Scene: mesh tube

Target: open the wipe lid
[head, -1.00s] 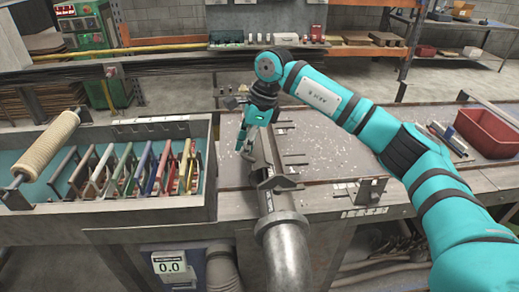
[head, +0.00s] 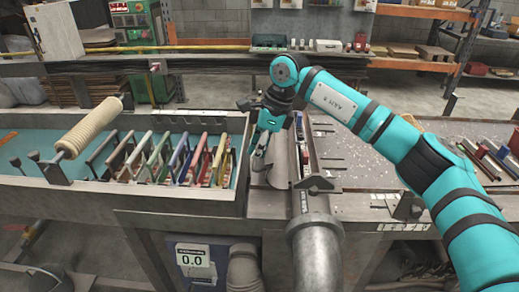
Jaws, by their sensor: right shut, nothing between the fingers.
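My right arm comes in from the right, and its gripper (head: 259,158) points down at the left side of a long narrow metal trough (head: 301,150) in the middle of the bench. The gripper is shut and empty. A grey curved metal piece (head: 268,177) lies just below and beside the fingertips; I cannot tell whether it is the wipe lid or whether they touch. A bracket (head: 317,184) sits at the trough's near end. No part is clearly marked as a wipe lid. My left gripper is not in view.
A thick grey pipe (head: 317,250) runs toward me from the trough. On the left, a tray (head: 130,203) holds a rack of coloured frames (head: 165,157) and a ribbed roller (head: 93,127). Rods (head: 487,152) and a red bin (head: 514,140) lie at right. The bench right of the trough is mostly clear.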

